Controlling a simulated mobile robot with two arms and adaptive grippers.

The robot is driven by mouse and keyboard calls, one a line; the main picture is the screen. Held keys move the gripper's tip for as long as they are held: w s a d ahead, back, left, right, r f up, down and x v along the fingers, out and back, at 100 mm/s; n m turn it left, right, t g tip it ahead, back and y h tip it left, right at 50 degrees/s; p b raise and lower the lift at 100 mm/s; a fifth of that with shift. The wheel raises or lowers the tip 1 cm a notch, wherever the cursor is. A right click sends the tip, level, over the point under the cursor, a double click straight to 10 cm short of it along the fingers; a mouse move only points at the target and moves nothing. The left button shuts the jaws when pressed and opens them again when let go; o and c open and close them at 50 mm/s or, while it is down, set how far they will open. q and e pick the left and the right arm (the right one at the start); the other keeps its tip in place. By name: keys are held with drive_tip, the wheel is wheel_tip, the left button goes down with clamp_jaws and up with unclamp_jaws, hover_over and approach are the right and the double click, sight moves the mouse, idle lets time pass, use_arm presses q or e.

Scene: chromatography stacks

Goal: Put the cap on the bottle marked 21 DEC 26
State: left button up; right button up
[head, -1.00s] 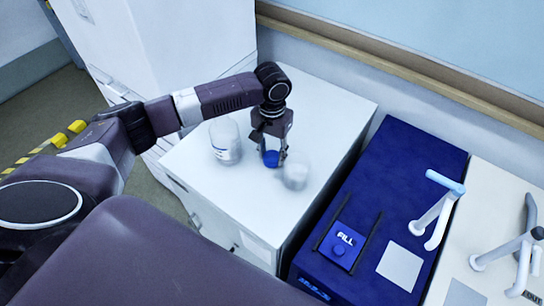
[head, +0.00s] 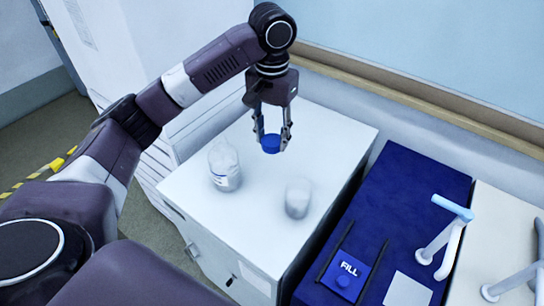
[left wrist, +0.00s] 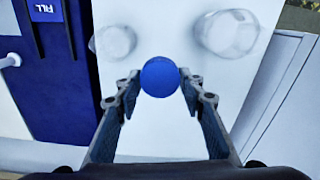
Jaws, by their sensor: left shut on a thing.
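My left gripper (head: 271,140) is shut on a blue cap (head: 270,144) and holds it in the air above the white cabinet top. The cap also shows between the fingertips in the left wrist view (left wrist: 160,77). A clear bottle with a label (head: 224,168) stands upright on the cabinet, left of the gripper in the head view; it also shows in the left wrist view (left wrist: 228,33). The label's writing is too small to read. My right gripper is in neither view.
A second, shorter clear vessel (head: 298,198) stands on the white cabinet (head: 250,235), right of the bottle. A blue unit marked FILL (head: 345,274) with a pale spout (head: 440,236) stands to the right. The cabinet top is otherwise clear.

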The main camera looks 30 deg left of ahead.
use_arm(q)
drive_tip(key=shift+r+p, duration=0.3)
drive_tip(key=shift+r, duration=1.1)
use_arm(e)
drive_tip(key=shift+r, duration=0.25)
use_arm(q)
drive_tip(key=s+d+f, duration=0.3)
drive_tip(key=s, duration=0.4)
drive_tip(key=s+d+f+b, duration=0.1)
drive_tip(key=s+d+f, duration=0.2)
drive_tip(key=s, duration=0.5)
drive_tip(key=shift+s+d, duration=0.15)
drive_tip(key=shift+d, duration=0.2)
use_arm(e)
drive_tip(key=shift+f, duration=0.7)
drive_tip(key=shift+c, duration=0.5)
